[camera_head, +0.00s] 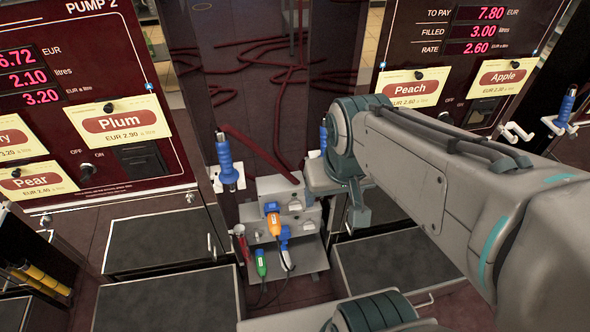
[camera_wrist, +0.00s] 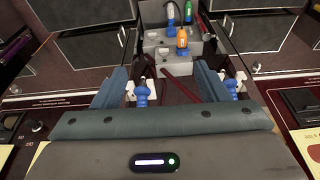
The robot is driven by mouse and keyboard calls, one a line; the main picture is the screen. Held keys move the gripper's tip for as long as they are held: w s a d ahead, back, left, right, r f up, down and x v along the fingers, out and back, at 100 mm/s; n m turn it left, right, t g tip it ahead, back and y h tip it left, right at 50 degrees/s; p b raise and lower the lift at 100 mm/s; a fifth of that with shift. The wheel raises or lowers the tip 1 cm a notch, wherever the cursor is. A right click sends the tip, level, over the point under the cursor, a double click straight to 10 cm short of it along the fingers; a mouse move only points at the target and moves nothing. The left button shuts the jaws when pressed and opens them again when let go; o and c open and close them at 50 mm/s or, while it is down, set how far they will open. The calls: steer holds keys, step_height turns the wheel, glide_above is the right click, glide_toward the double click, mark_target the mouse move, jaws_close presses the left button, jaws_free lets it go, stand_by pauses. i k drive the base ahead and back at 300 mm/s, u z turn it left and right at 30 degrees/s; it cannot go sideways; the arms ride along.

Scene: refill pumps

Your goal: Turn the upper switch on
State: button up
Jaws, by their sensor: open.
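A grey stepped metal stand (camera_head: 262,188) stands low between the pumps, with small white fittings on its steps. An upper white fitting (camera_head: 295,205) sits near its top; whether it is a switch, and how it is set, is too small to tell. The stand also shows in the wrist view (camera_wrist: 153,53).
Dark low boxes (camera_head: 160,240) stand in front.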

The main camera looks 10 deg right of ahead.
mark_target(293, 205)
steer(key=u, duration=0.55)
steer(key=k, duration=1.3)
steer(key=i, duration=0.45)
steer(key=z, duration=1.1)
steer(key=i, duration=0.7)
steer(key=z, duration=0.4)
